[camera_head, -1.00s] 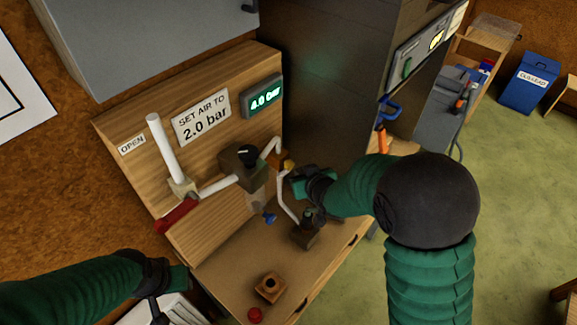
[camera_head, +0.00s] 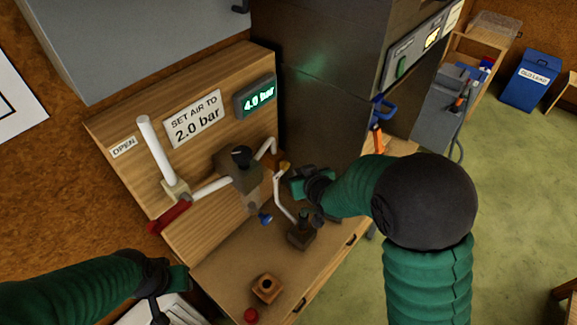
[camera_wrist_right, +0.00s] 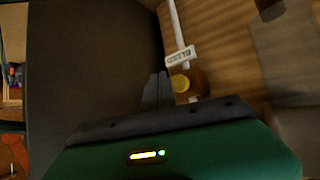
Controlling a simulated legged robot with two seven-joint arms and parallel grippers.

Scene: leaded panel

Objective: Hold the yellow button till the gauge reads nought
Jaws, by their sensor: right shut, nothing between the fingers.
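The yellow button (camera_head: 284,168) sits by the white pipe on the right side of the wooden board. It also shows in the right wrist view (camera_wrist_right: 181,83), beside a label that seems to read BLEED. The gauge (camera_head: 255,97) is a lit green display reading 4.0 bar. My right gripper (camera_head: 292,182) is shut and empty close to the button; in the right wrist view its fingertips (camera_wrist_right: 157,80) lie just left of the button, and I cannot tell whether they touch it. My left gripper (camera_head: 159,304) is low at the left, away from the board; its fingers are unclear.
A sign (camera_head: 196,118) reads SET AIR TO 2.0 bar. A red-handled valve (camera_head: 169,216) and a grey regulator (camera_head: 240,170) with a black knob are on the board. A dark cabinet (camera_head: 330,110) stands close behind my right gripper. A small wooden block (camera_head: 267,288) is on the bench.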

